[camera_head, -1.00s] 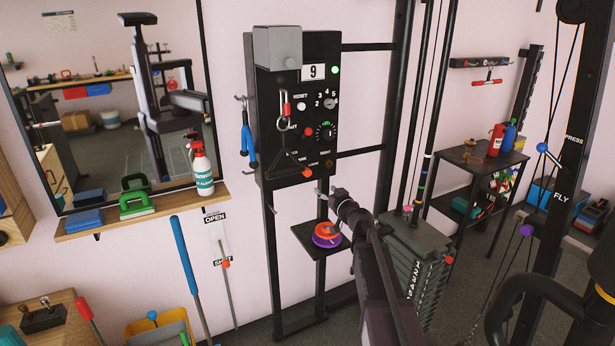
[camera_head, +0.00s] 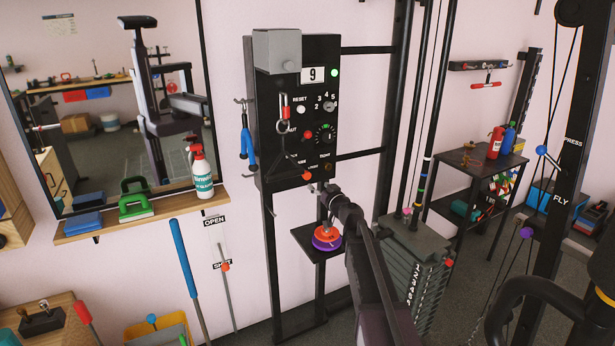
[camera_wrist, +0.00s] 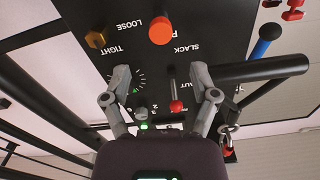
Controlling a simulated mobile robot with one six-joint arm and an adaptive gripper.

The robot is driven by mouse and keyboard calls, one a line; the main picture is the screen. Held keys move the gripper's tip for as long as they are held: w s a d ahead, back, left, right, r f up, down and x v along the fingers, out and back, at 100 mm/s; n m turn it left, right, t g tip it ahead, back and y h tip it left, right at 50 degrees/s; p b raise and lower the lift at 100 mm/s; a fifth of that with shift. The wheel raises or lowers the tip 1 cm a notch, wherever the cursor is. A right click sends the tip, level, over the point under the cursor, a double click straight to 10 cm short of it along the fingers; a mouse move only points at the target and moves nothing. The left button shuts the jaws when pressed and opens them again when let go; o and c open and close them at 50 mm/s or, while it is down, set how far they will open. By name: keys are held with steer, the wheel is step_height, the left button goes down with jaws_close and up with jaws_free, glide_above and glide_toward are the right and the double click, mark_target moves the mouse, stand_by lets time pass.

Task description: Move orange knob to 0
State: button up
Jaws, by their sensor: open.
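The orange knob (camera_wrist: 160,30) is a round cap low on the black panel, between the upside-down words LOOSE and SLACK in the wrist view. In the head view it is a small orange-red spot (camera_head: 306,174) near the panel's lower edge. My gripper (camera_wrist: 163,78) is open and empty, its two grey fingers spread, with the knob beyond the fingertips. A dial (camera_wrist: 138,84) with green marks and a red-tipped lever (camera_wrist: 176,104) show between the fingers. In the head view my arm ends just below the panel. No 0 mark is readable.
A brass hex knob (camera_wrist: 95,40) sits beside the orange knob. A black bar (camera_wrist: 265,72) juts out at the right of the wrist view, near a blue handle (camera_wrist: 264,42). Below the panel, a small shelf (camera_head: 302,238) holds orange and purple discs (camera_head: 326,238).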

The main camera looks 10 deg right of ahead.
mark_target(308, 176)
steer(key=x, duration=0.9)
steer(key=shift+w, duration=0.1)
